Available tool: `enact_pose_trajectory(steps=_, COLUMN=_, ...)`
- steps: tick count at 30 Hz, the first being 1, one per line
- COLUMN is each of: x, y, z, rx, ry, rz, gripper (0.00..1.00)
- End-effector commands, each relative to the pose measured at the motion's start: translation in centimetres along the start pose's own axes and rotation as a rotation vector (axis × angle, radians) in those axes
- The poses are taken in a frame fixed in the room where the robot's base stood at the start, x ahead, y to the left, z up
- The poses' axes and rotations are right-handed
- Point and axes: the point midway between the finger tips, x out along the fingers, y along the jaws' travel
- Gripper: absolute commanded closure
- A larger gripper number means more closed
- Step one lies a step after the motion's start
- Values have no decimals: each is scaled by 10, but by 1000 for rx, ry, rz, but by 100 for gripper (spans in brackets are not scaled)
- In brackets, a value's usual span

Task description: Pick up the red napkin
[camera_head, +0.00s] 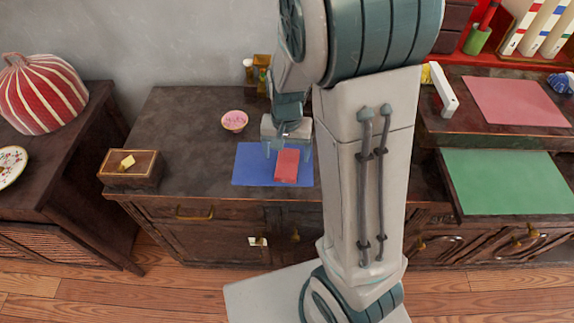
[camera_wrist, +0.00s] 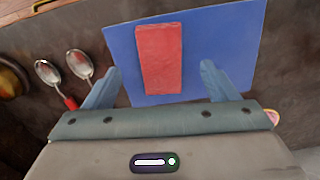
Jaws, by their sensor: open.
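The red napkin (camera_head: 287,166) is a folded rectangle lying on a blue mat (camera_head: 250,168) on the dark cabinet top. In the wrist view the napkin (camera_wrist: 159,58) lies on the blue mat (camera_wrist: 225,45), ahead of and between my two fingers. My gripper (camera_head: 288,146) is over the far part of the mat, close to the napkin. In the wrist view my gripper (camera_wrist: 160,82) is open, with its fingers spread wider than the napkin and nothing held. How high the fingers are above the mat is hard to tell.
Two spoons (camera_wrist: 80,64) lie beside the mat in the wrist view. A pink bowl (camera_head: 234,121) stands behind the mat, and a wooden box (camera_head: 131,168) is at the cabinet's left end. A green mat (camera_head: 505,180) lies on the right.

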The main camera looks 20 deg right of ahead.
Motion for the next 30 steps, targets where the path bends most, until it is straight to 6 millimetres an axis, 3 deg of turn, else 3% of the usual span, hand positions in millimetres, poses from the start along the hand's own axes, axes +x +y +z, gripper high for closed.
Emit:
enact_pose_trajectory(steps=12, x=50, y=-1, z=2, rx=0, ry=0, rz=1, gripper=20)
enact_pose_trajectory(steps=21, x=54, y=-1, z=2, rx=-1, ry=2, rz=0, gripper=20)
enact_pose_trajectory(steps=27, x=54, y=-1, z=2, rx=-1, ry=2, rz=0, gripper=68)
enact_pose_trajectory(steps=30, x=54, y=-1, z=2, rx=-1, ry=2, rz=0, gripper=69)
